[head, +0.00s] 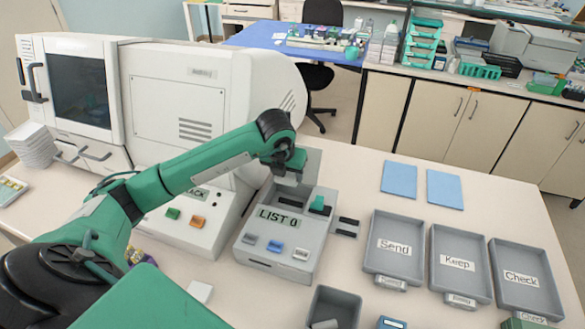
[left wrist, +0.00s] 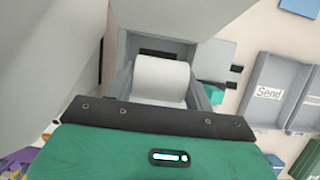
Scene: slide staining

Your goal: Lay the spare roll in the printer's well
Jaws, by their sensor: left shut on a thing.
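The printer (head: 283,238) is a grey box on the bench with a "LIST 0" display and several buttons on its front. My left gripper (head: 289,177) points down over the back part of the printer. In the left wrist view the white spare roll (left wrist: 160,80) sits between the fingers of my left gripper, which is shut on it. The printer's well (left wrist: 160,47) shows as a grey recess with a dark slot behind the roll. Whether the roll touches the well floor is hidden. My right gripper is not in view.
Grey trays marked Send (head: 394,272), Keep (head: 459,288) and Check (head: 523,302) lie to the right. A dark grey bin (head: 334,302) stands in front of the printer. A large white machine (head: 180,95) stands close behind on the left.

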